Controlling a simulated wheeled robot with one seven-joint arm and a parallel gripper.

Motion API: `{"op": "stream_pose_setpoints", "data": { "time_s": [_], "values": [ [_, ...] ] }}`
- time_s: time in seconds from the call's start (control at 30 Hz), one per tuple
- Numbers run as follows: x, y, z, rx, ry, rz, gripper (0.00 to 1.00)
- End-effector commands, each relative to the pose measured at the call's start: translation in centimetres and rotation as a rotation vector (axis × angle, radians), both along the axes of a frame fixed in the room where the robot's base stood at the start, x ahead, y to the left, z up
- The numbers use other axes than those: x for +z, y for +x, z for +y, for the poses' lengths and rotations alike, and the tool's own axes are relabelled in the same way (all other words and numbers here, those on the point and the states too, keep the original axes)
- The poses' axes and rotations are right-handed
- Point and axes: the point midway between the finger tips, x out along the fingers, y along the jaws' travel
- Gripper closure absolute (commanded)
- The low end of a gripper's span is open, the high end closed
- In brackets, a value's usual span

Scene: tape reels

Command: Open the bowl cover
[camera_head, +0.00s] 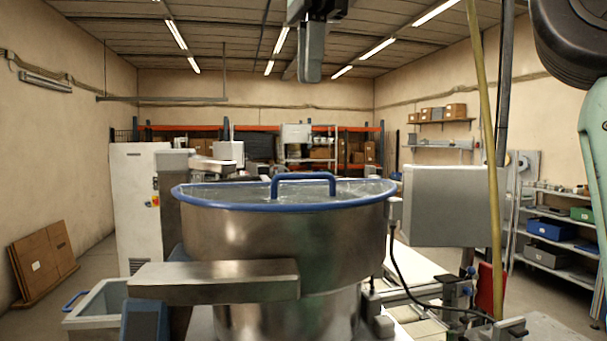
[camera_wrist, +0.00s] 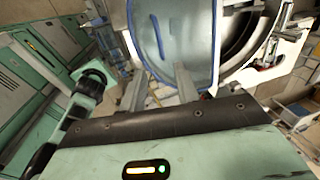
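The metal bowl (camera_head: 290,240) stands in the middle of the head view. A clear, blue-edged cover (camera_head: 240,191) lies over it, with a raised blue handle (camera_head: 303,178) standing on it. In the wrist view the cover (camera_wrist: 185,30) and its handle (camera_wrist: 162,37) lie ahead of the fingers. The dark bowl inside (camera_wrist: 238,42) shows right of the cover's straight edge. My gripper (camera_head: 311,80) hangs above the handle at the top of the head view, fingers down. In the wrist view my gripper's fingers (camera_wrist: 160,78) are apart and empty, clear of the handle.
A metal bar (camera_head: 215,282) crosses in front of the bowl. A grey box (camera_head: 452,206) and a yellow hose (camera_head: 489,150) stand to its right. A white cabinet (camera_head: 137,205) is at the left. The space between my gripper and the handle looks clear.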

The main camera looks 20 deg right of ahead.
Motion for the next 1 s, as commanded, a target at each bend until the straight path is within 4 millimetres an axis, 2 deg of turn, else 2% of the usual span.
{"op": "stream_pose_setpoints", "data": {
  "time_s": [0.1,0.6,0.8,1.0],
  "values": [
    [-2.1,0.2,-0.1,0.001,-0.002,0.003,0.68],
    [-10.1,1.8,-0.4,0.002,-0.002,0.004,0.68],
    [-12.4,2.4,-0.5,0.002,-0.001,0.002,0.68],
    [-13.3,2.5,-0.5,0.002,0.000,0.001,0.68]
  ]
}}
